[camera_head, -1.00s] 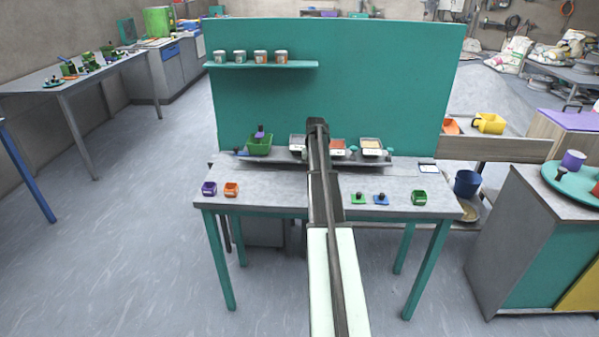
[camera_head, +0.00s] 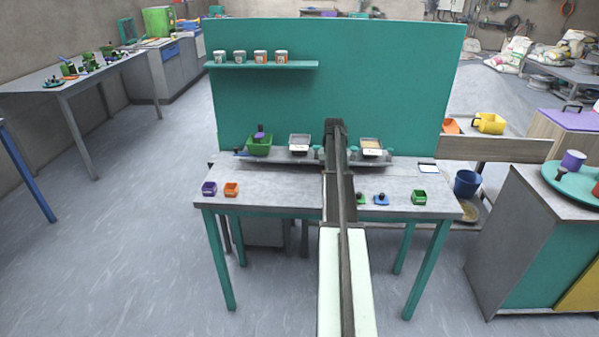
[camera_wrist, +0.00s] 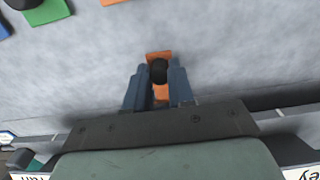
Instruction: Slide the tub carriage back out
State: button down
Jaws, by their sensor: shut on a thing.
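My gripper (camera_wrist: 158,72) is shut on the black knob of an orange block (camera_wrist: 159,55), seen between the fingers in the wrist view. The block shows above and below the knob, and I cannot tell whether it touches the bench. In the head view my arm hides the fingertips. A row of tubs stands at the back of the bench: a green tub (camera_head: 260,148) with a purple item in it, a grey tub (camera_head: 299,147) of pale powder, and a grey tub (camera_head: 371,151) of tan powder. Another tub position is behind my arm. Which part is the carriage is unclear.
Green and blue blocks (camera_head: 381,200) with black knobs and a small green bin (camera_head: 419,197) sit right of my arm. Purple and orange bins (camera_head: 231,189) sit at left. A teal panel (camera_head: 340,70) stands behind. The bench front (camera_head: 280,190) is mostly clear.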

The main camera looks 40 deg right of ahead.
jog(key=shift+s+d, duration=11.85)
jog(key=shift+d, duration=0.05)
jog(key=c, duration=1.1)
grip_release()
jog(key=shift+r, duration=0.1)
jog(key=shift+r, duration=3.65)
jog(key=shift+a, duration=0.1)
